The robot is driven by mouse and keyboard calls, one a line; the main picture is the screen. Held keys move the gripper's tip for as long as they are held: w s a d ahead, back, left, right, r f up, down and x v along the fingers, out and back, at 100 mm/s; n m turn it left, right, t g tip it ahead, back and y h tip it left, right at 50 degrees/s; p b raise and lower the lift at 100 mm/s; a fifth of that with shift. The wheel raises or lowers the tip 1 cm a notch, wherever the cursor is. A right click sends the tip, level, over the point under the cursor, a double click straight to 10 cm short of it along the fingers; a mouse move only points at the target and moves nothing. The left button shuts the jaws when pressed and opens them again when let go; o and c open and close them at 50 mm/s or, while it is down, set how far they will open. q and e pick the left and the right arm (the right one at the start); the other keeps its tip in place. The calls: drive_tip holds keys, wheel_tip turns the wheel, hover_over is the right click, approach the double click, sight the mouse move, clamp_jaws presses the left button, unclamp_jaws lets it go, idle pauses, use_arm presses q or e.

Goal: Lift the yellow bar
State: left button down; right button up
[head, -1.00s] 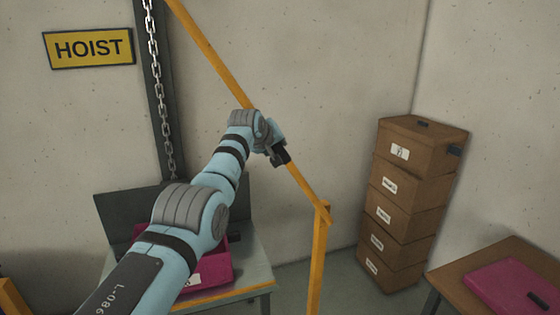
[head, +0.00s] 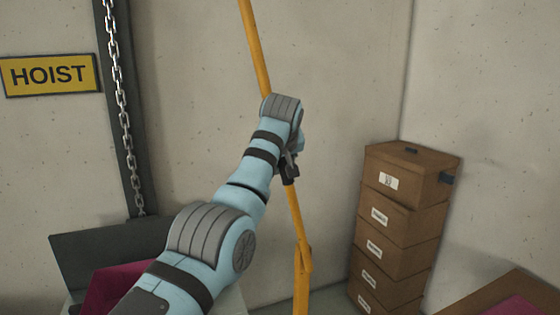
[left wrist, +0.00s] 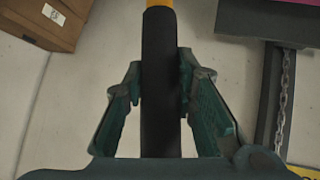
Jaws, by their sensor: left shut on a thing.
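The yellow bar (head: 256,50) is raised and steeply tilted in the head view, its upper end beyond the top edge. Its lower end meets a yellow post (head: 302,285) at a joint. My left gripper (head: 290,172) is shut on the bar's black grip. In the left wrist view the black grip (left wrist: 160,60) runs between the two fingers of the gripper (left wrist: 161,85), with a bit of yellow bar (left wrist: 160,3) beyond it. My left wrist hides part of the bar in the head view. My right gripper is not in view.
A stack of brown boxes (head: 402,225) stands right of the post. A chain (head: 122,110) hangs by a dark column at the left, beside a HOIST sign (head: 48,74). A magenta bin (head: 112,285) is at lower left. A brown table (head: 500,292) is at lower right.

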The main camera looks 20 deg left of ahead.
use_arm(q)
drive_tip(key=shift+d+f, duration=0.15)
drive_tip(key=shift+f, duration=0.1)
drive_tip(key=c, duration=1.3)
unclamp_jaws()
drive_tip(key=shift+c, duration=0.2)
drive_tip(key=shift+o, duration=0.2)
drive_tip(key=shift+d+r, duration=0.15)
drive_tip(key=shift+d, duration=0.1)
drive_tip(key=shift+s, duration=0.1)
drive_tip(key=shift+a+r, duration=0.1)
drive_tip(key=shift+s+r, duration=0.2)
drive_tip(key=v, duration=1.1)
drive_tip(key=shift+d, duration=0.3)
drive_tip(key=shift+a, duration=0.1)
